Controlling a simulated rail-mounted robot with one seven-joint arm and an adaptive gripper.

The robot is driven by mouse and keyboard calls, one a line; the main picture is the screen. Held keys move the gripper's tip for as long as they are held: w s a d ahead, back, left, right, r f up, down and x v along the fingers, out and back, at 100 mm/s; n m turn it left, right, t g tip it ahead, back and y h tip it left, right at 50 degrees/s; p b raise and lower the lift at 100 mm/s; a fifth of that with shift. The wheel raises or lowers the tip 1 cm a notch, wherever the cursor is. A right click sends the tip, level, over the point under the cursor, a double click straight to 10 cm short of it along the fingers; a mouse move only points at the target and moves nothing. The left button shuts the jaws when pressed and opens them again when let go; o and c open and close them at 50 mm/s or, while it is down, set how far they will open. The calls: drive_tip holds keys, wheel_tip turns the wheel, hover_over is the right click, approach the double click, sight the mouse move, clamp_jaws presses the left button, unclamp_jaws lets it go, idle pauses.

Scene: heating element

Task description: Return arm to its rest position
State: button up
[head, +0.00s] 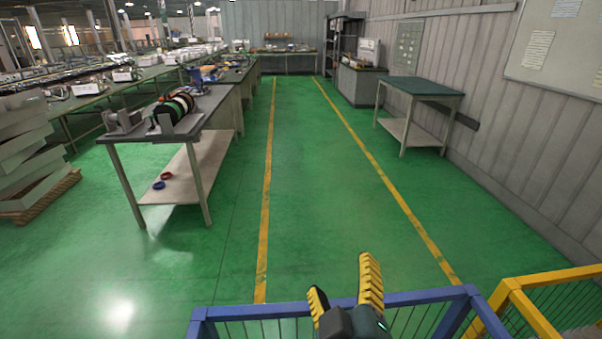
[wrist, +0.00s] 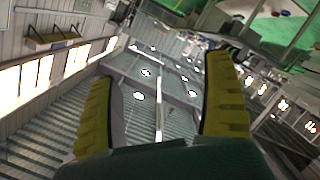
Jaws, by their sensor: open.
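My gripper (head: 345,284) shows at the bottom centre of the head view, in front of the blue railing. Its two yellow ribbed fingers point up and stand apart, with nothing between them. In the wrist view the open fingers (wrist: 155,105) frame the ceiling with its round lamps, and the space between them is empty. The rest of my arm is mostly out of the head view.
A blue railing (head: 250,311) and a yellow railing (head: 548,277) stand close by. The green aisle (head: 310,180) between yellow lines is clear. A workbench (head: 212,105) with cable spools stands left, a green-topped table (head: 420,88) right along the wall.

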drive_tip(key=s+r+m+t, duration=0.6)
drive_tip(key=s+r, duration=0.4)
drive_tip(key=r, duration=0.5)
wheel_tip(320, 180, up, 38)
drive_tip(key=m+p, duration=0.2)
drive_tip(key=p, duration=3.6)
drive_tip(key=shift+w+r+m, duration=0.2)
drive_tip(key=shift+r+m, duration=0.05)
drive_tip(key=shift+m, duration=0.05)
drive_tip(key=shift+d, duration=0.1)
